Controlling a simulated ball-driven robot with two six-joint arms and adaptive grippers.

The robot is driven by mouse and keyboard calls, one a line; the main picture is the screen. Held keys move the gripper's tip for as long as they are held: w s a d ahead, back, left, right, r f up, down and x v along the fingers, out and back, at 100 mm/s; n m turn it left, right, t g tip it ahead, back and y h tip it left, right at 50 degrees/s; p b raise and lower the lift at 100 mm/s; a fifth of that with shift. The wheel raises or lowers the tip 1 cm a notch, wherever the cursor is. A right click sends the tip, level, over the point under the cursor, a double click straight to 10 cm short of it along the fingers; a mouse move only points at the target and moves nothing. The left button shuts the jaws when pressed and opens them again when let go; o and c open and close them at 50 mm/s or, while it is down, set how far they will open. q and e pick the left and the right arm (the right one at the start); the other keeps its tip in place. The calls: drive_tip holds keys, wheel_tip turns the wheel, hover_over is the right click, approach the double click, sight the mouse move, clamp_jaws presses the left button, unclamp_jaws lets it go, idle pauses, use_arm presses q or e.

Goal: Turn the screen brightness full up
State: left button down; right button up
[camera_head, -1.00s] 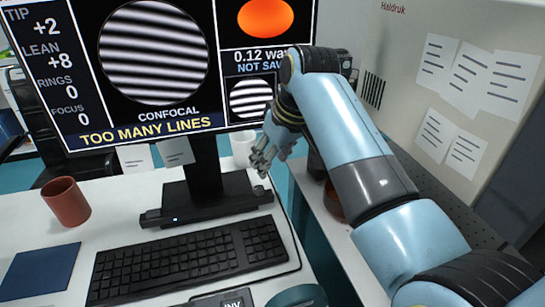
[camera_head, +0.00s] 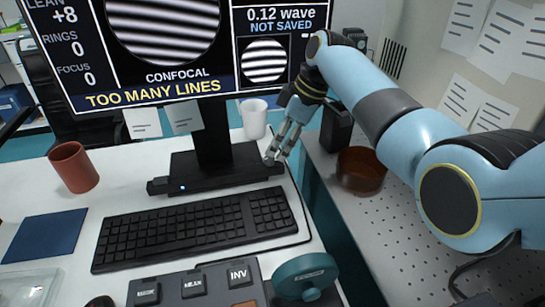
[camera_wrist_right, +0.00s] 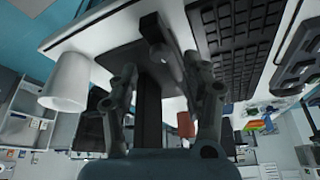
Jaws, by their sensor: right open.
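The screen (camera_head: 160,45) stands at the back of the white desk and shows striped discs and the words "TOO MANY LINES". Its black stand base (camera_head: 225,168) has a bar along its front with a small blue light near the left end. My right gripper (camera_head: 275,155) is open and empty, just above the right end of this bar. In the right wrist view the fingers (camera_wrist_right: 165,85) are spread on either side of the dark stand and bar end. My left gripper does not show.
A black keyboard (camera_head: 195,228) lies in front of the stand, with a grey key panel (camera_head: 195,287) and teal knob (camera_head: 304,275) nearer. A white cup (camera_head: 254,118) stands behind, a red-brown mug (camera_head: 73,167) at left. A brown bowl (camera_head: 361,170) sits on the perforated table.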

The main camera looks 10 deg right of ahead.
sight(270, 158)
drive_tip(key=x, duration=0.4)
drive_tip(key=shift+w+a+f+b, duration=0.1)
drive_tip(key=shift+f+b, duration=0.2)
drive_tip(key=shift+b, duration=0.1)
drive_tip(key=shift+c, duration=0.4)
clamp_jaws()
drive_tip(key=shift+r+m+p, duration=0.25)
drive_tip(key=shift+m+p, duration=0.25)
drive_tip(key=shift+p, duration=0.35)
drive_tip(key=shift+f+t, duration=0.1)
drive_tip(key=shift+t, duration=0.2)
drive_tip(key=shift+f+m, duration=0.15)
drive_tip(key=shift+m, duration=0.15)
